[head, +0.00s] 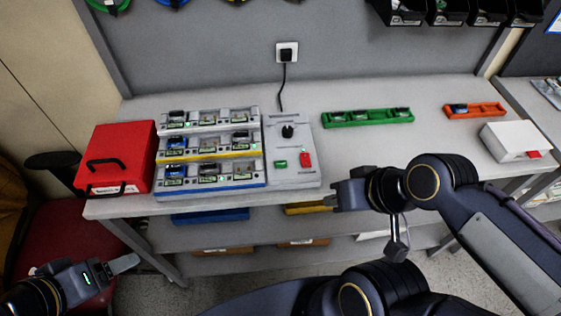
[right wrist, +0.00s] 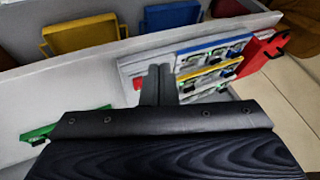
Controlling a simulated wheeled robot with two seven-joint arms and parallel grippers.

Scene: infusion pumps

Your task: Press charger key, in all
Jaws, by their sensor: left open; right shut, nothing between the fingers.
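The charger (head: 292,178) stands on the table, with three stepped rows of bays holding several small dark devices, edged white, yellow and blue. Its grey panel carries a black knob (head: 288,131), a green part (head: 280,164) and a red part (head: 306,160); I cannot tell which is the key. My right gripper (head: 340,195) is shut and empty, to the right of the panel near the table's front edge, apart from it. The right wrist view shows its closed fingers (right wrist: 158,84) in front of the charger. My left gripper (head: 124,265) is open and empty, low at the left, off the table.
A red case (head: 116,158) stands left of the charger. A green rack (head: 368,117), an orange rack (head: 475,110) and a white box (head: 514,141) stand to the right. A black cable runs to a wall socket (head: 287,52). Bins sit on the shelf below.

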